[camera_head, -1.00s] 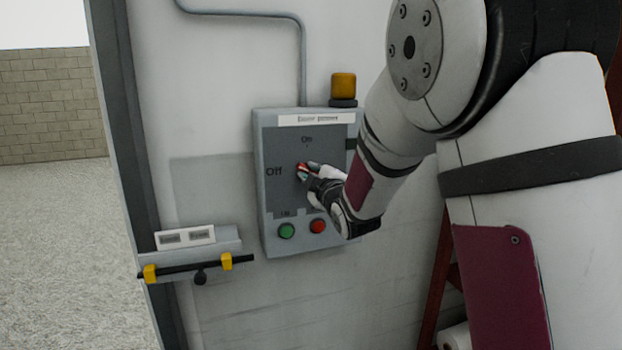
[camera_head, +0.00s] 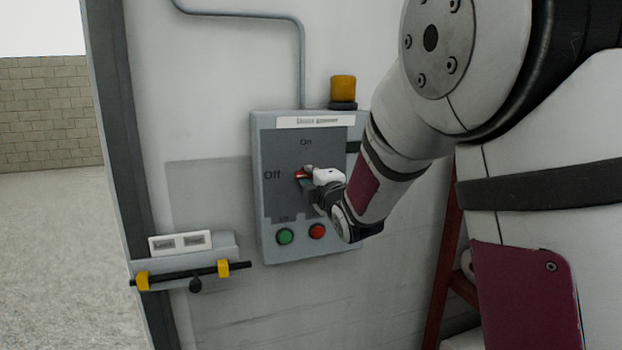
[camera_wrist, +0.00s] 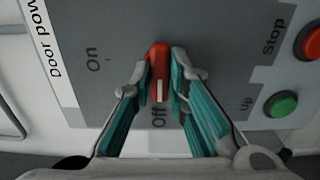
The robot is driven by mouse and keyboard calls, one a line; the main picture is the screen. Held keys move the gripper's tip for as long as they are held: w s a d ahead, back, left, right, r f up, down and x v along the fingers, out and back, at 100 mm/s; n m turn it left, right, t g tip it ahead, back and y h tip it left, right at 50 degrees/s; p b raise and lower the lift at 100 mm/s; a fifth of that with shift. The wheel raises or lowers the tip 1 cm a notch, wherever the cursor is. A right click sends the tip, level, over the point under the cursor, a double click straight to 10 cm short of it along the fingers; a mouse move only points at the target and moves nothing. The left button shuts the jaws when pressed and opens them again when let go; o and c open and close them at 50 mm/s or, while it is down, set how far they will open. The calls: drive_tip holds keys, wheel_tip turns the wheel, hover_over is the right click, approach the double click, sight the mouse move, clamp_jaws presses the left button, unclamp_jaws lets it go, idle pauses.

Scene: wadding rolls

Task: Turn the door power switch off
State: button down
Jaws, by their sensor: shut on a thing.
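The door power switch is a red handle (camera_head: 301,174) on a grey wall box (camera_head: 262,222). In the wrist view, the red handle (camera_wrist: 158,52) has a white mark whose end points at the word Off. The word On stands off to one side. My gripper (camera_head: 307,179) reaches in from the right in the head view and hides part of the handle. In the wrist view, the two teal-padded fingers of my gripper (camera_wrist: 160,68) are closed on both sides of the red handle.
A green button (camera_head: 285,236) and a red button (camera_head: 317,231) sit below the switch on the box. An orange lamp (camera_head: 343,88) stands on top. A black bar latch (camera_head: 195,275) with yellow clips is at the lower left. A red ladder-like frame (camera_head: 444,255) stands at right.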

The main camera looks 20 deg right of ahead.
drive_tip(key=shift+f, duration=0.1)
drive_tip(key=c, duration=1.6)
unclamp_jaws()
drive_tip(key=shift+o, duration=0.2)
drive_tip(key=s, duration=1.2)
drive_tip(key=shift+d, duration=0.3)
drive_tip(key=s+f+m+g, duration=0.3)
drive_tip(key=s+m+g, duration=0.4)
drive_tip(key=s, duration=0.9)
drive_tip(key=s+f+m+g+h+p, duration=0.1)
drive_tip(key=s+f+m+g, duration=0.3)
drive_tip(key=s+m, duration=0.7)
drive_tip(key=s+g, duration=0.2)
drive_tip(key=s, duration=0.4)
drive_tip(key=shift+s+m+g, duration=0.15)
drive_tip(key=shift+m+g, duration=0.25)
